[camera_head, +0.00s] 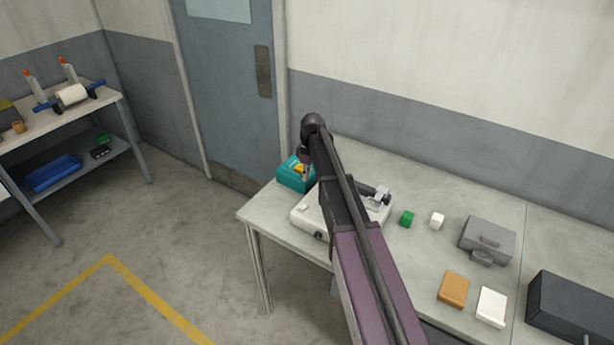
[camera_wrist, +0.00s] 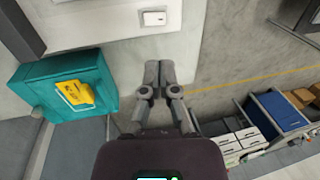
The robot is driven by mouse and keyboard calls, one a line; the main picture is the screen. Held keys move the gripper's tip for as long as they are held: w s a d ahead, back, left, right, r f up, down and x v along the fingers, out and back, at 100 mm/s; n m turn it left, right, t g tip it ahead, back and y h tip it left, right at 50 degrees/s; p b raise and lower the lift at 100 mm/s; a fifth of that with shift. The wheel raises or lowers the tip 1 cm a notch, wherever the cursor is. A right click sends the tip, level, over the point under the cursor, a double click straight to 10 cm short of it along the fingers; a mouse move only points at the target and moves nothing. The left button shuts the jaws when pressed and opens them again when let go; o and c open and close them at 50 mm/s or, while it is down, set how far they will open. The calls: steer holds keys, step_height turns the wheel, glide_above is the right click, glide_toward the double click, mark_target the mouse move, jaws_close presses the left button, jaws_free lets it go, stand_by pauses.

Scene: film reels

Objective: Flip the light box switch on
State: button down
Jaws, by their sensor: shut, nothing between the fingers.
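The light box (camera_head: 303,219) is a low, pale box on the workbench, partly hidden behind my arm in the head view. In the wrist view its pale side (camera_wrist: 110,22) fills the top edge. A small white rocker switch (camera_wrist: 154,18) shows there at the top; I cannot tell which way it is tipped. My gripper (camera_wrist: 158,88) is shut and empty, its fingertips below the switch in the picture and apart from it. In the head view my gripper (camera_head: 306,168) hangs by the teal box, mostly hidden by my wrist.
Green and white blocks, a grey case (camera_head: 487,241) and a dark box lie to the right on the workbench (camera_head: 395,262). Open floor lies left.

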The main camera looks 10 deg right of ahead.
mark_target(302, 207)
steer(key=shift+s+a+f+b, duration=0.25)
steer(key=shift+a+f+b, duration=0.05)
steer(key=shift+f+b, duration=1.5)
steer(key=shift+s+a+f+b, duration=0.25)
steer(key=shift+s+f+b, duration=0.05)
steer(key=shift+f+b, duration=1.45)
steer(key=shift+s+a+f+b, duration=0.3)
steer(key=shift+f+b, duration=1.3)
steer(key=shift+f, duration=0.35)
steer(key=shift+d, duration=0.1)
